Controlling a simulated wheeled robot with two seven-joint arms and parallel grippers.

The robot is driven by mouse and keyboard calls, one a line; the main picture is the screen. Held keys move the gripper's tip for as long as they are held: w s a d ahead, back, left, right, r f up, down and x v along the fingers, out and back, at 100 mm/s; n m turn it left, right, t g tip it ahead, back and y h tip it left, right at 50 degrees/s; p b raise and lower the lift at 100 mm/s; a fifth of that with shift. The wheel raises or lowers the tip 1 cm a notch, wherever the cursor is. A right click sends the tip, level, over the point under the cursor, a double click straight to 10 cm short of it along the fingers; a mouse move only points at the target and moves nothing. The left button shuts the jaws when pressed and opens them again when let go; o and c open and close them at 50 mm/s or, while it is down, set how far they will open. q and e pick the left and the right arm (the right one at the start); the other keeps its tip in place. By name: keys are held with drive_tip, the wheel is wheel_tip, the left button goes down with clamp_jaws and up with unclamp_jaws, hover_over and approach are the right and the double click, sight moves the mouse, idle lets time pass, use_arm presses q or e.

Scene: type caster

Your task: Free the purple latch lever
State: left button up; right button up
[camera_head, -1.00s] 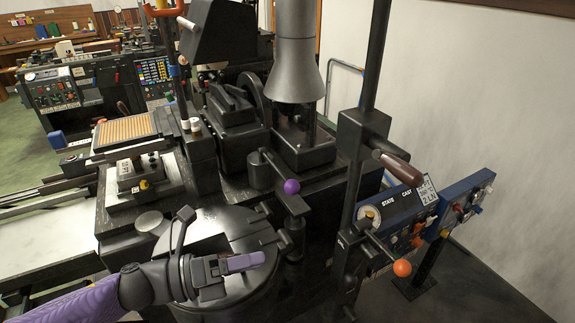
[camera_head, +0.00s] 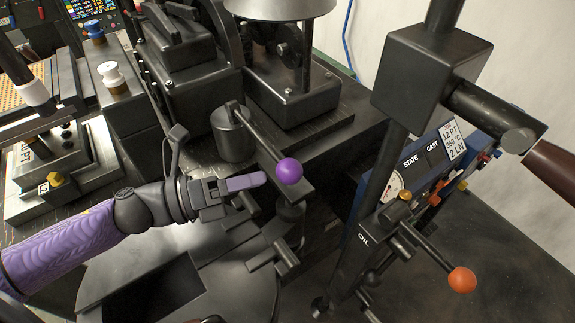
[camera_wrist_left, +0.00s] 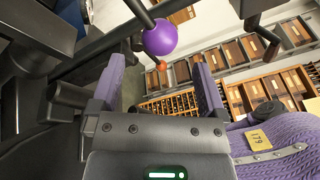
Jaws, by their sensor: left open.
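The latch lever is a dark rod ending in a purple ball (camera_head: 289,171), running down and right from a black cylinder on the machine. My left gripper (camera_head: 246,182) comes in from the left, with its purple fingers pointing at the ball from just left of it. In the left wrist view the ball (camera_wrist_left: 160,38) shows ahead of and between the open fingers of my left gripper (camera_wrist_left: 157,80), beyond their tips. The jaws appear empty and apart from the ball. My right gripper is not in view.
An orange-ball lever (camera_head: 461,280) and a thick black post (camera_head: 430,80) with a brown handle stand to the right. A blue control panel (camera_head: 425,165) sits behind them. The round machine table (camera_head: 215,285) lies below my left arm.

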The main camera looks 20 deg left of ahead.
sight(290, 171)
use_arm(q)
drive_tip(key=x, duration=0.6)
drive_tip(key=shift+w+d, duration=0.25)
drive_tip(key=shift+c, duration=0.2)
clamp_jaws()
